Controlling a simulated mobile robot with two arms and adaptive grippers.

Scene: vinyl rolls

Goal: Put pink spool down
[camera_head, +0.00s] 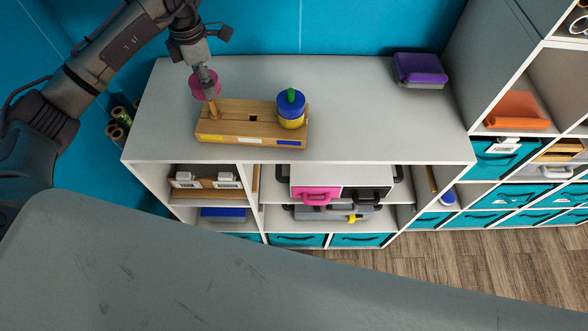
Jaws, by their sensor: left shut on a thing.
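The pink spool (195,89) is at the end of my left arm, above the left part of the wooden stand (240,128) on the cabinet top. My left gripper (205,76) points down and is shut on the spool; its fingers partly cover it. A wooden peg (214,111) rises from the stand right under the spool. I cannot tell whether the spool is around the peg's tip or just above it. A blue and yellow spool (291,116) with a green top sits on the stand's right end. My right gripper is out of view.
The white cabinet top (350,120) is clear between the stand and a purple box (420,70) at the back right. A blue wall runs behind. Shelves below hold a pink drawer (316,194) and cases. Dark rolls (119,125) stand left of the cabinet.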

